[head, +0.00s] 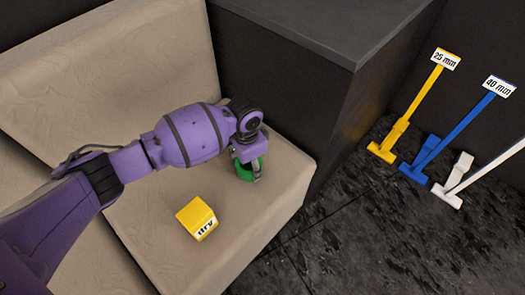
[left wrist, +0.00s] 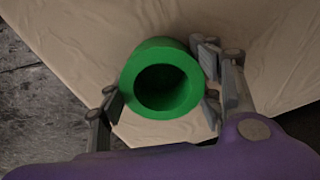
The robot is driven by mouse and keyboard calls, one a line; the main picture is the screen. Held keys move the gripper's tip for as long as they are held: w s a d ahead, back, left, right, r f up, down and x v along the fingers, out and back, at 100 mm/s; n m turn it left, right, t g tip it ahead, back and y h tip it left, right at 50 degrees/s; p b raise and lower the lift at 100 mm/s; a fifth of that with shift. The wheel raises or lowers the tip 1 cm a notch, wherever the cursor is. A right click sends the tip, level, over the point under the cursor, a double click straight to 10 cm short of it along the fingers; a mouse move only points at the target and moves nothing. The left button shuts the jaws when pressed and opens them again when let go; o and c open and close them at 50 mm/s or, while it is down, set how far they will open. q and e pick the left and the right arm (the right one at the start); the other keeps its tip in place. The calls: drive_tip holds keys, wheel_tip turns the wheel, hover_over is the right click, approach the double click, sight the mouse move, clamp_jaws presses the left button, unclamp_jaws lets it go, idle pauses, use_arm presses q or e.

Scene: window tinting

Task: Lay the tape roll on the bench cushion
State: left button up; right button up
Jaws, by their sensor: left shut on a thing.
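The tape roll (head: 245,172) is a green ring. In the left wrist view the tape roll (left wrist: 150,68) stands between the two fingers, its round hole facing the camera. My left gripper (head: 247,170) is shut on it, low over the right part of the beige bench cushion (head: 275,200). The cushion also fills much of the left wrist view (left wrist: 85,30). I cannot tell whether the roll touches the cushion. My right gripper is in neither view.
A yellow block (head: 197,218) marked "dry" sits on the cushion, nearer the front. A dark cabinet (head: 290,110) stands right behind the cushion. Yellow (head: 405,120), blue (head: 450,135) and white (head: 462,175) long-handled tools lean at the right. The cushion between block and roll is bare.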

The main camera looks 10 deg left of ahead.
use_arm(q)
drive_tip(key=shift+f, duration=0.2)
drive_tip(key=o, duration=1.2)
drive_tip(key=shift+s, duration=0.1)
